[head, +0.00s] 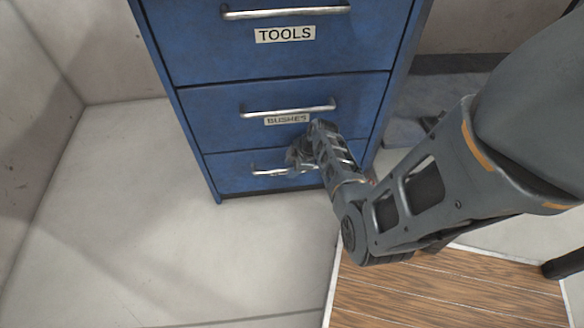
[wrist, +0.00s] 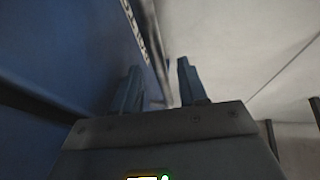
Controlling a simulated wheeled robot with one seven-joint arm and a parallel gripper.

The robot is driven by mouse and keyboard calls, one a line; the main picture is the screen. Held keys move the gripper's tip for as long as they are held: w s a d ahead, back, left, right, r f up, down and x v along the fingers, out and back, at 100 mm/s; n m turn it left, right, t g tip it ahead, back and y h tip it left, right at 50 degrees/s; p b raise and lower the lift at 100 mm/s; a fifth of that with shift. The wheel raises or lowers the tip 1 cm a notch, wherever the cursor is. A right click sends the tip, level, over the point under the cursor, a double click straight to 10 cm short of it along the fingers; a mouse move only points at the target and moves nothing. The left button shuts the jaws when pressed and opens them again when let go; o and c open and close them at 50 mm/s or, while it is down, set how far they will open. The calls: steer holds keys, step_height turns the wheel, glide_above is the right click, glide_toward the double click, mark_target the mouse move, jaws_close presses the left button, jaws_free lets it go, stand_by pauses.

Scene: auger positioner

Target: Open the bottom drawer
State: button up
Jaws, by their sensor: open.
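A blue metal cabinet stands upright with several drawers showing in the head view. The bottom drawer (head: 233,178) looks closed, flush with the cabinet front. Its silver bar handle (head: 262,172) shows on the left; its right part is hidden behind my gripper. My gripper (head: 297,157) is at the front of the bottom drawer, by the handle. In the wrist view its two fingers (wrist: 158,88) stand apart, with a blurred pale bar, likely the handle, visible between them. I cannot tell whether the fingers touch it.
Above are a drawer labelled BUSHES (head: 225,105) and one labelled TOOLS (head: 200,45), both closed with bar handles. A wooden board (head: 440,295) lies at the lower right under my arm. The pale floor (head: 130,220) left and front of the cabinet is clear.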

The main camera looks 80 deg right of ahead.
steer(key=shift+c, duration=0.2)
jaws_close()
stand_by(0.5)
